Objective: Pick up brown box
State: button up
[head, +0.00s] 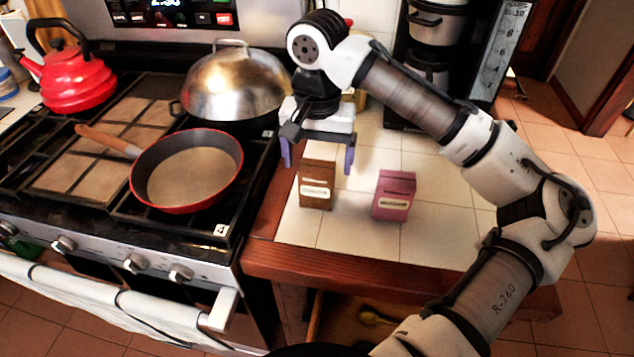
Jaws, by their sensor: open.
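The brown box (316,184) stands upright on the white tiled counter, near its left side by the stove. It has a pale label on its front. My gripper (318,160) is open above the brown box, fingers pointing down. One finger shows to the left of the box and the other to its upper right. The fingertips look close to the box's top, but I cannot tell whether they are level with it or touching it.
A pink box (393,195) stands just right of the brown box. A red pan (187,170), a domed metal lid (236,82) and a red kettle (75,75) are on the stove at left. An open drawer (365,318) is below the counter (440,235). A dark appliance (440,60) stands behind.

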aim_at(317, 185)
jog(key=shift+f+p, duration=0.5)
jog(key=shift+f, duration=2.1)
jog(key=c, duration=1.1)
jog(key=shift+r, duration=0.1)
